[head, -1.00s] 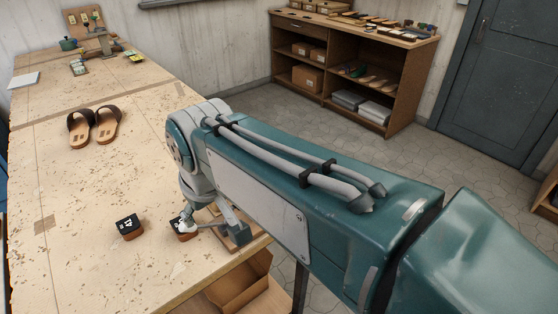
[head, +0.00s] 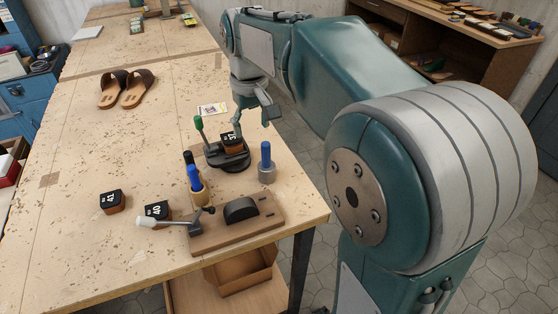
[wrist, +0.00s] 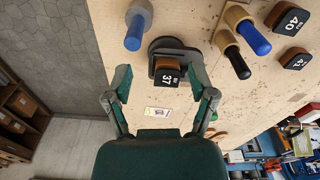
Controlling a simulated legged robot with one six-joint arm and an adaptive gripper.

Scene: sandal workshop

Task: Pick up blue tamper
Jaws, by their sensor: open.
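The blue tamper (head: 266,160), a blue handle on a grey metal base, stands upright on the workbench near its right edge. In the wrist view the tamper (wrist: 136,28) is at the upper left, beyond my left finger and apart from it. My gripper (head: 256,108) is open and empty above the bench, further back than the tamper. In the wrist view my gripper's fingers (wrist: 165,88) are spread, with the block marked 37 (wrist: 167,71) between and beyond them.
The block sits on a dark round stand (head: 232,163) with a green-knobbed lever, just left of the tamper. A wooden lever press (head: 238,226) is in front. Blocks marked 41 (head: 112,202) and 40 (head: 157,210) lie left.

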